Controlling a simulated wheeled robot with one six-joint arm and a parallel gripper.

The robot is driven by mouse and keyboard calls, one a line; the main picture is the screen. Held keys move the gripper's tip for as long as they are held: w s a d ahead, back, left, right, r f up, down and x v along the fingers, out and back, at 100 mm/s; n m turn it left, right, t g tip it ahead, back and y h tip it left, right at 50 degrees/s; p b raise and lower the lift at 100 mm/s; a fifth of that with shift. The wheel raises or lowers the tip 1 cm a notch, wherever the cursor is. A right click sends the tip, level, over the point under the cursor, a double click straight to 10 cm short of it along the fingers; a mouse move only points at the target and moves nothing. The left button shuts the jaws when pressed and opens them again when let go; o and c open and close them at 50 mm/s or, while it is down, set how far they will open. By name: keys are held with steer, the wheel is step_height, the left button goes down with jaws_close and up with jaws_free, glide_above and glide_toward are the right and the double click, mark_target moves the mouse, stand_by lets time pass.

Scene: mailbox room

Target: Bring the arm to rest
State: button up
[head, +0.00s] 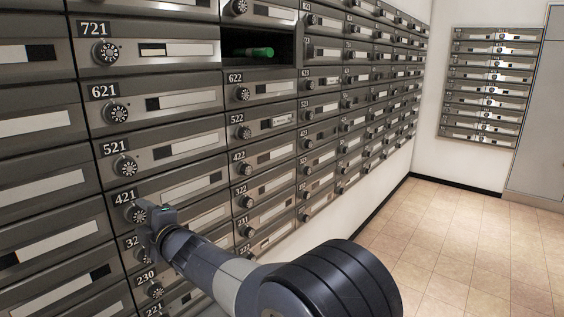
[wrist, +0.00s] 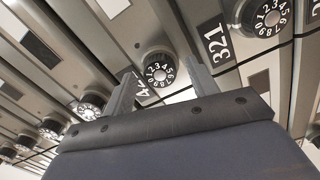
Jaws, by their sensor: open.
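My gripper (head: 150,222) is at the mailbox wall in the head view, in front of the box labelled 421 and close to its dial (head: 137,213). In the wrist view the two fingers of my gripper (wrist: 160,90) stand apart, with nothing held between them. A numbered dial (wrist: 159,72) shows just beyond and between the fingertips. I cannot tell whether the fingers touch it. My arm reaches in from the bottom of the head view.
One box (head: 256,50) in the upper middle stands open with a green cylindrical object (head: 254,52) inside. Closed boxes with dials surround my gripper. More mailboxes (head: 487,84) hang on the far wall. The tiled floor (head: 460,245) at right is clear.

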steer(key=n+b, duration=0.1)
steer(key=n, duration=0.2)
steer(key=shift+n, duration=0.4)
